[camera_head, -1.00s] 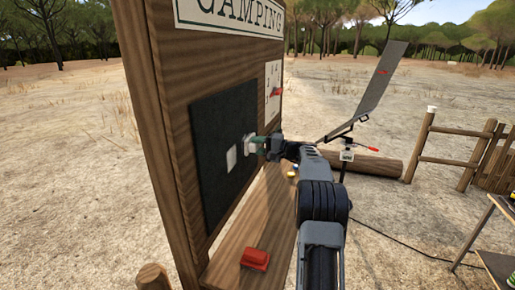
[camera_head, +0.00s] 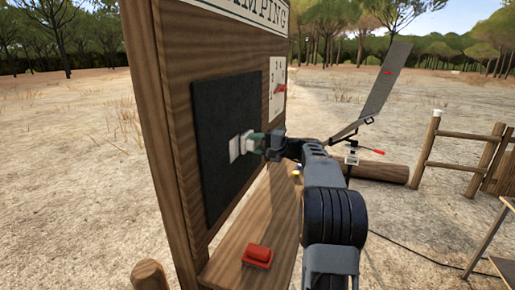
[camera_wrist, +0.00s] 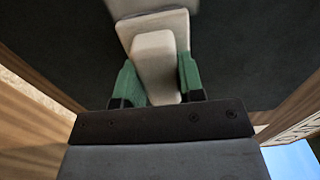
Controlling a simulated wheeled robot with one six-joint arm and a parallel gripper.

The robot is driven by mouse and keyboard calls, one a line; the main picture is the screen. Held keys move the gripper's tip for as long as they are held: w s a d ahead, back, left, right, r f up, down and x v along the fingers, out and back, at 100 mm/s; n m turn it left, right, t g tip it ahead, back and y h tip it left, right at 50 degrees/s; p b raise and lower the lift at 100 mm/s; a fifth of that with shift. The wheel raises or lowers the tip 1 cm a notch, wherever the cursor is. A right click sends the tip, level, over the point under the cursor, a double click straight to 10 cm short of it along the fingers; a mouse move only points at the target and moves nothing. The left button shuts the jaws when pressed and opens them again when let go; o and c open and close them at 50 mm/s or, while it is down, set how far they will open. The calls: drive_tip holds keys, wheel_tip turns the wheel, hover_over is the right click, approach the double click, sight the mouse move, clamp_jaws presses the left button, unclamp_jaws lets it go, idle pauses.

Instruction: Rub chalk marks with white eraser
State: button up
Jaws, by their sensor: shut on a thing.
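My gripper (camera_head: 258,143) has green fingers shut on the white eraser (camera_head: 246,141). In the wrist view, the eraser (camera_wrist: 155,62) is a pale block between the green fingers (camera_wrist: 160,88). It points at the dark chalkboard (camera_head: 212,120) on the wooden sign panel. A single whitish chalk patch (camera_head: 234,149) shows on the board, directly beside the eraser in the head view. I cannot tell whether the eraser touches the board.
A red block (camera_head: 257,256) lies on the wooden ledge (camera_head: 235,245) below the board. A white sheet (camera_head: 278,90) with a red item hangs right of the board. A tilted grey panel on a stand (camera_head: 385,85) stands behind my arm. Open ground lies around.

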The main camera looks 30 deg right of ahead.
sight(244, 146)
drive_tip(key=shift+s+a, duration=0.2)
drive_tip(key=shift+a, duration=0.05)
drive_tip(key=shift+s+a+f+b, duration=0.2)
drive_tip(key=shift+s+a+b, duration=0.35)
drive_tip(key=shift+b, duration=0.6)
drive_tip(key=shift+s+a+r+b, duration=0.2)
drive_tip(key=shift+s+a+b, duration=0.4)
drive_tip(key=shift+a+b, duration=0.15)
drive_tip(key=shift+s+a+f+b, duration=0.15)
drive_tip(key=shift+s+a+b, duration=0.4)
drive_tip(key=shift+b, duration=0.35)
drive_tip(key=shift+s+a+b, duration=0.6)
drive_tip(key=shift+b, duration=0.05)
drive_tip(key=shift+s+a+b, duration=0.5)
drive_tip(key=shift+a+b, duration=0.1)
drive_tip(key=shift+b, duration=0.15)
drive_tip(key=shift+s+a+r+b, duration=0.2)
drive_tip(key=shift+s+a+b, duration=0.45)
drive_tip(key=shift+r, duration=0.1)
